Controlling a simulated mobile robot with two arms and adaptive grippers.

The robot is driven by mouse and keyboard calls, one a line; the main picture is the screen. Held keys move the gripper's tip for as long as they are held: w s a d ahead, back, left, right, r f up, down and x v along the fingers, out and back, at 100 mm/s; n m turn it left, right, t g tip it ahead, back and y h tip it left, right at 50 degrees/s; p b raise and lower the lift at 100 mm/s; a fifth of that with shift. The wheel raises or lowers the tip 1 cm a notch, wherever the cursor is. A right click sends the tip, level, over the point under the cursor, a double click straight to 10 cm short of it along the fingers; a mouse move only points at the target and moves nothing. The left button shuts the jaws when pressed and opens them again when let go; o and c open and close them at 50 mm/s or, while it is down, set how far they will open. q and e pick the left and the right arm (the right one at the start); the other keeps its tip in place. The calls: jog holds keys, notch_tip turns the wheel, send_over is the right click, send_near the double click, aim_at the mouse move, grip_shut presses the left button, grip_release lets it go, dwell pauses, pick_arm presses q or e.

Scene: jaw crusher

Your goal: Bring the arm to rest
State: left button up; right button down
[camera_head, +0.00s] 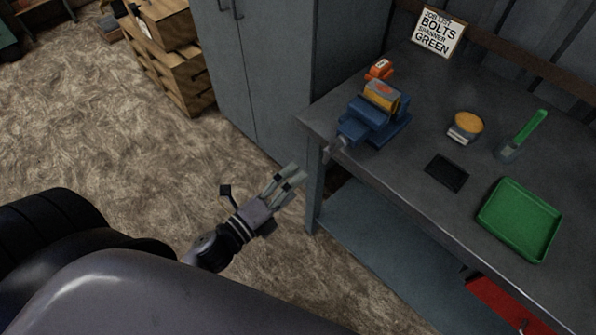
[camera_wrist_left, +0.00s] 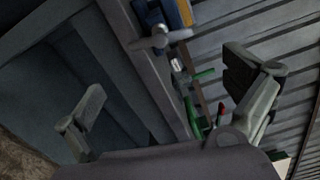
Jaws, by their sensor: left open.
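My left gripper (camera_head: 283,180) is open and empty. In the head view it hangs in the air in front of the workbench's left front corner, over the floor and apart from the bench. In the left wrist view its two fingers (camera_wrist_left: 165,105) stand wide apart with nothing between them. My left arm comes in from the lower left of the head view. My right gripper is in neither view.
The grey workbench (camera_head: 408,188) carries a blue vise (camera_head: 372,122), a round yellow-topped tin (camera_head: 466,126), a green-handled tool (camera_head: 526,131), a black pad (camera_head: 447,172) and a green tray (camera_head: 519,219). Grey cabinets (camera_head: 262,65) and wooden boxes (camera_head: 175,75) stand behind. Open floor (camera_head: 110,165) lies left.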

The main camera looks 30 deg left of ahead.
pick_arm(q)
jog(key=s+a+f+n+g+y, duration=0.25)
jog(key=f+n, duration=0.35)
jog(key=f, duration=0.8)
jog(key=s+a+f+n+g+y, duration=0.15)
jog(key=s+f+n+g, duration=0.35)
jog(key=f, duration=1)
jog(key=s+f+n+g+y, duration=0.1)
jog(key=s+f+n+g, duration=0.3)
jog(key=s+f, duration=0.5)
jog(key=s+a+f+n+g+y, duration=0.1)
jog(key=s+f+n+g, duration=0.3)
jog(key=s+f, duration=0.6)
jog(key=s+n, duration=0.2)
jog(key=s, duration=0.3)
jog(key=shift+s+f+n, duration=0.2)
jog(key=shift+n, duration=0.1)
jog(key=shift+a+g, duration=0.1)
jog(key=shift+g, duration=0.15)
